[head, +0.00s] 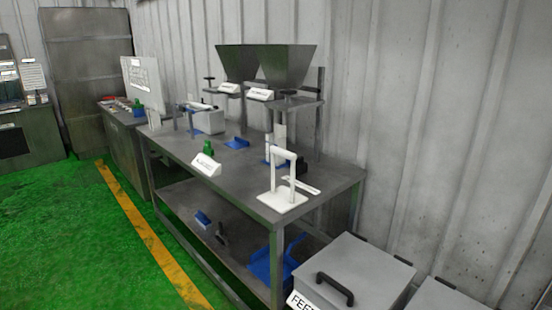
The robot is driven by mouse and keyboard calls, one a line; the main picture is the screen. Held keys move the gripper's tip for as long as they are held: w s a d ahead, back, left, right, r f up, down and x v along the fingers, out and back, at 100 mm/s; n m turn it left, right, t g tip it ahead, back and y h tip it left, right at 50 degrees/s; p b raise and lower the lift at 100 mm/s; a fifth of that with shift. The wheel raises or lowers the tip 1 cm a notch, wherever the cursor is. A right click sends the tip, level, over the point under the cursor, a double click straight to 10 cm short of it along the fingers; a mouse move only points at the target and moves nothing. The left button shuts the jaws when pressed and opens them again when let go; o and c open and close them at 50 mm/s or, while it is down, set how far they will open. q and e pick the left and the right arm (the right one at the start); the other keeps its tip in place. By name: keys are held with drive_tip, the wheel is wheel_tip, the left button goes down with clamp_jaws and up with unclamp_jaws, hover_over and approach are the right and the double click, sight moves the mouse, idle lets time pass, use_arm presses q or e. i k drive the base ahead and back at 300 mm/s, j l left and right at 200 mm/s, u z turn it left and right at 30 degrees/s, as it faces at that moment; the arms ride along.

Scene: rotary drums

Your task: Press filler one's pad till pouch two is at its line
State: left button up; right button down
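Two grey filler hoppers stand side by side at the back of a metal bench: a farther one (233,62) and a nearer one (288,66). Each has a small white label, too small to read, so I cannot tell which is filler one. A blue piece (237,143) lies on the bench by the farther filler. Pale upright tubes (280,133) show under the nearer one, partly behind a white stand. I cannot make out a pad, a pouch or its line for certain. Neither of my grippers is in view.
The bench (335,178) holds a white handled stand (283,197), a green item (208,148) and a white sign (206,166). A blue scoop-like item (272,262) lies on the lower shelf. A grey lidded bin (352,275) stands front right. The green floor (70,230) is clear.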

sight(288, 92)
drive_tip(key=i+j+z, duration=0.3)
drive_tip(key=i+j, duration=0.3)
drive_tip(key=i+j+z, duration=0.35)
drive_tip(key=i+j, duration=0.2)
drive_tip(key=j, duration=0.15)
drive_tip(key=i+j+z, duration=0.15)
drive_tip(key=j, duration=0.25)
drive_tip(key=i+j+z, duration=0.15)
drive_tip(key=i+j, duration=0.15)
drive_tip(key=j, duration=0.15)
drive_tip(key=i+j+z, duration=0.2)
drive_tip(key=j, duration=0.25)
